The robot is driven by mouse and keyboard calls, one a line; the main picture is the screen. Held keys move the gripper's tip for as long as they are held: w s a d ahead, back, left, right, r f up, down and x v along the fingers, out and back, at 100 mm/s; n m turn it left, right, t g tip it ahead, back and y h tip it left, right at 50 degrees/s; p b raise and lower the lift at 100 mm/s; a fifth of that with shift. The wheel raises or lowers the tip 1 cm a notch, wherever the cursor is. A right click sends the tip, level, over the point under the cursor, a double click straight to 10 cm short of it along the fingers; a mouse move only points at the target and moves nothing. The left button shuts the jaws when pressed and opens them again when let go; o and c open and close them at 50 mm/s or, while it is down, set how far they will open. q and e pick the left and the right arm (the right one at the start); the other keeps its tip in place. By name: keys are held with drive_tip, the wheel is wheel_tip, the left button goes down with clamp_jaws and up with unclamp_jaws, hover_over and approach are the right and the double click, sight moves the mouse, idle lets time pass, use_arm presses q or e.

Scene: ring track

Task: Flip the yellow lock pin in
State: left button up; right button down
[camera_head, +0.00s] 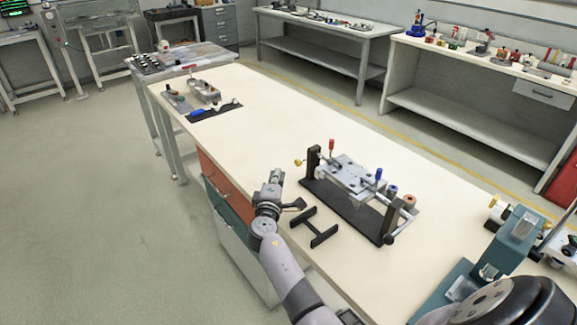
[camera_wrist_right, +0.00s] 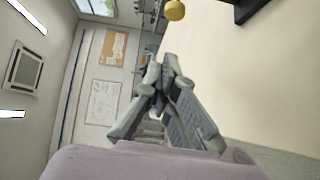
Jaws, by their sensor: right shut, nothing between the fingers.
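The yellow lock pin (camera_head: 298,163) is a small knob at the left post of a black fixture (camera_head: 340,212) on the bench. In the right wrist view a yellow round knob (camera_wrist_right: 174,10) shows at the top edge. My right gripper (camera_head: 277,174) is just left of the fixture, near the bench's front edge, apart from the pin. In the right wrist view my right gripper (camera_wrist_right: 168,62) has its fingers together with nothing between them. The fixture holds a grey metal plate (camera_head: 346,172) with a red-handled clamp (camera_head: 331,146) and a blue-handled clamp (camera_head: 378,174). My left gripper is not in view.
A black H-shaped stand (camera_head: 314,227) lies in front of the fixture, close to my right wrist. A teal machine (camera_head: 515,238) stands at the right. A black mat (camera_head: 213,111) with tools lies at the far left. The bench top between mat and fixture is clear.

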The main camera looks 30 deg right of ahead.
sight(301, 161)
drive_tip(key=d, duration=0.1)
drive_tip(key=w+d+p, duration=0.1)
drive_tip(key=d, duration=0.3)
drive_tip(key=shift+w+d+f, duration=0.1)
drive_tip(key=shift+w+f, duration=0.05)
drive_tip(key=shift+w, duration=0.2)
